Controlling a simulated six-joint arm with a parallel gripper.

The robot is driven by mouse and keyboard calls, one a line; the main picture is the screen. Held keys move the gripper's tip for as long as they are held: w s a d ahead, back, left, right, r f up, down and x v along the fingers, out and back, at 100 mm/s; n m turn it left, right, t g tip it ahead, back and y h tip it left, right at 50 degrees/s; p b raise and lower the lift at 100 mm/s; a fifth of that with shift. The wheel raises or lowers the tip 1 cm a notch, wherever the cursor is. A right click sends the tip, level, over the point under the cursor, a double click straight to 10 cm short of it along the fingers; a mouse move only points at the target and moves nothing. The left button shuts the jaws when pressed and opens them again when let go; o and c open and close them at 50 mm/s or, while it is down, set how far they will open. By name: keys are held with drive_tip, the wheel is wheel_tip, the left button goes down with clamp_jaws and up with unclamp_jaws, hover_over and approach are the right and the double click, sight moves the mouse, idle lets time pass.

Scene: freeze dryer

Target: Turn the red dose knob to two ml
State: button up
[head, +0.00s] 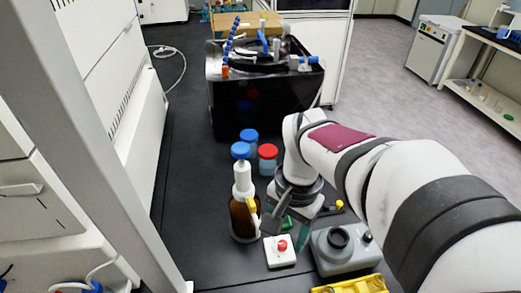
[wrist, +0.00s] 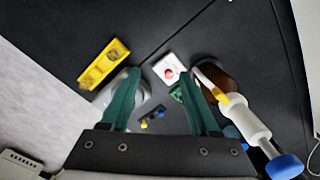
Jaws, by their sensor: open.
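A small white box (head: 280,259) with a red round knob (head: 281,246) on top lies on the black bench in the head view. In the wrist view the red knob (wrist: 169,75) sits on the white box (wrist: 163,64), between and just beyond my fingertips. Any scale on it is too small to read. My gripper (head: 287,232) is open and empty, pointing down above the bench behind the box. Its two green fingers (wrist: 160,78) are apart in the wrist view and appear clear of the knob.
An amber bottle (head: 241,222) with a white dispenser top and yellow part stands left of the gripper. A red-capped bottle (head: 267,158) and blue-capped bottles stand behind. A small green item lies near the box.

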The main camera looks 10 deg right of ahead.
drive_tip(key=m, duration=0.2)
hover_over(284, 243)
wheel_tip(284, 243, down, 4)
drive_tip(key=shift+h, duration=0.3)
wheel_tip(284, 243, down, 15)
drive_tip(key=shift+c, duration=0.4)
clamp_jaws()
